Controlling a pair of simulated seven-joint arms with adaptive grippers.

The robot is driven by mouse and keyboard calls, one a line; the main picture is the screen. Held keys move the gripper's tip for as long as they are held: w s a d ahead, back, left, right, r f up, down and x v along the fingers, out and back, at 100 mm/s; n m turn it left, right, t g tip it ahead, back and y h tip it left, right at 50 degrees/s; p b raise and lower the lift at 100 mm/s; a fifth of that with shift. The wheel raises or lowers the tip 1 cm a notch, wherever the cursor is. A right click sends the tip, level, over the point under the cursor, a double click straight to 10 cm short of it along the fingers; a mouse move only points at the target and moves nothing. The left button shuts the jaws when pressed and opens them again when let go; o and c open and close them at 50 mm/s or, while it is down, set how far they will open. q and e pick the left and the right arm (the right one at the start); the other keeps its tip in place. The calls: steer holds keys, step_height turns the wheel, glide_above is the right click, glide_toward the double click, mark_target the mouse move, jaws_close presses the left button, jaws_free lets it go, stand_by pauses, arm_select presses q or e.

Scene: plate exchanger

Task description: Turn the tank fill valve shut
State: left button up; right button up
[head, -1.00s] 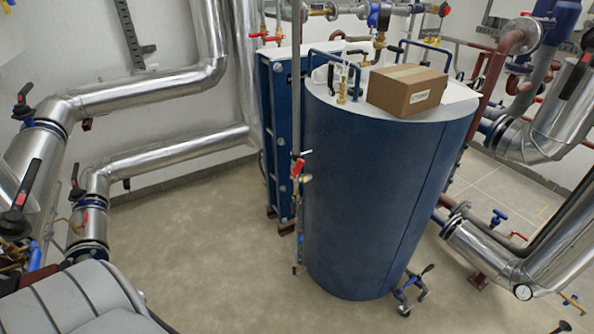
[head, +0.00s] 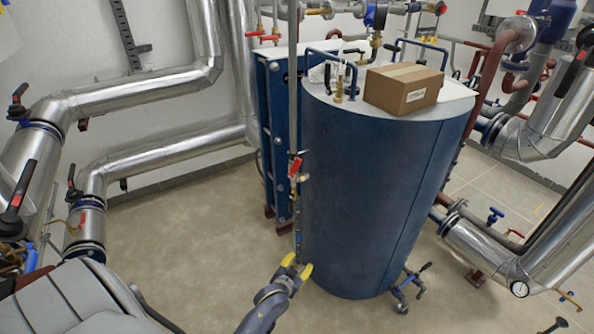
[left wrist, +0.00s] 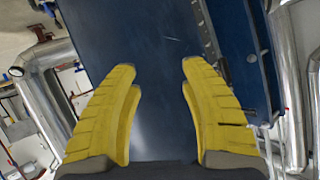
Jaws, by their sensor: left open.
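The blue tank (head: 375,190) stands upright in the middle of the head view. A thin vertical pipe (head: 293,90) runs beside its left edge. A valve with a small red lever (head: 295,166) sits on this pipe; I cannot tell for certain that it is the tank fill valve, or how far it is turned. My left gripper (head: 297,266) is open, with yellow fingers, low in front of the tank's left side and below the red lever. In the left wrist view my left gripper (left wrist: 158,68) has nothing between its fingers, and blue tank surface (left wrist: 150,30) lies behind them. My right gripper is not visible.
A cardboard box (head: 403,88) sits on the tank top beside brass fittings. A blue plate exchanger (head: 273,130) stands behind the tank's left side. Silver insulated pipes (head: 140,90) line the left wall, with more at right. Floor (head: 190,235) left of the tank is clear.

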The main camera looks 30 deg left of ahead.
arm_select(q)
steer(key=w+a+r+t+y, duration=0.1)
steer(key=w+a+r+t, duration=0.15)
steer(key=r, duration=1.15)
steer(key=t+y, duration=0.2)
glide_toward(296, 165)
steer(key=shift+n, duration=0.4)
steer(key=x, duration=1.1)
steer(key=shift+d, duration=0.1)
steer(key=shift+o, duration=0.4)
jaws_close()
